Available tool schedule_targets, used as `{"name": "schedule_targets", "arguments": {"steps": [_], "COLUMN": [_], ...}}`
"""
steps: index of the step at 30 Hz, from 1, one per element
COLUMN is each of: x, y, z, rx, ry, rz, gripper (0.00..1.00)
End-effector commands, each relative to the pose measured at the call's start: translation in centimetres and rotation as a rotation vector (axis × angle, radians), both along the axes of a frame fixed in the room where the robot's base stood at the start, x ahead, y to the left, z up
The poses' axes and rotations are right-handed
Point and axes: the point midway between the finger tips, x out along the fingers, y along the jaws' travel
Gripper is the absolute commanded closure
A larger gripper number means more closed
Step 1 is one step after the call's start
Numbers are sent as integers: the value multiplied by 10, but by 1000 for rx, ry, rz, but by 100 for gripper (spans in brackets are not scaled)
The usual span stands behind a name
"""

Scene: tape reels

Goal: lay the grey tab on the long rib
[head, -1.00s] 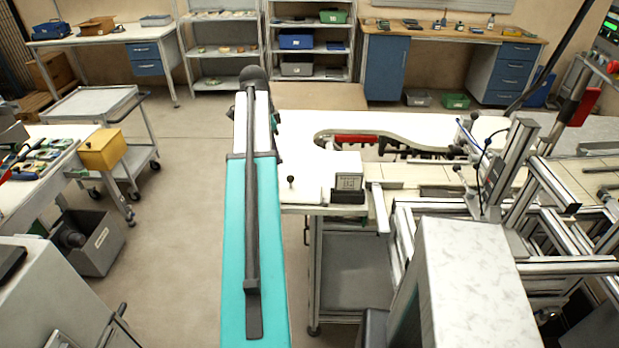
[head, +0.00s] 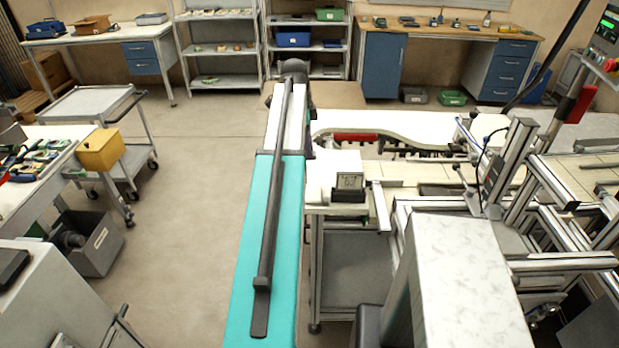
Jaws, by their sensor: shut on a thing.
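My arm, teal and white with a dark bar along it, reaches forward up the middle of the head view. Its dark far end (head: 295,70) shows in front of the shelves. My gripper is not visible, hidden behind or beyond the arm, so I cannot see its jaws or anything in them. I cannot make out the grey tab. I cannot single out the long rib either. To the right of the arm, a white worktop carries a curved track (head: 400,134) with a red piece (head: 354,137) and dark toothed parts (head: 430,151) along it.
A small display box (head: 349,183) stands on the near worktop corner, close to the arm. Aluminium framing (head: 500,235) and a marble-patterned block (head: 462,270) crowd the right. Floor left of the arm is clear.

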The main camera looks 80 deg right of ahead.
Motion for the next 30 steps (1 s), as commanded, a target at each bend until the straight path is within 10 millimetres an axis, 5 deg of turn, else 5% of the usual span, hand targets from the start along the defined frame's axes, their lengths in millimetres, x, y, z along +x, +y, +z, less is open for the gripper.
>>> {"name": "schedule_targets", "arguments": {"steps": [18, 30], "x": [-2, -2], "y": [0, -1], "z": [-57, -61], "rx": [1, 0], "ry": [0, 0], "rz": [-2, -3], "gripper": [100, 100]}}
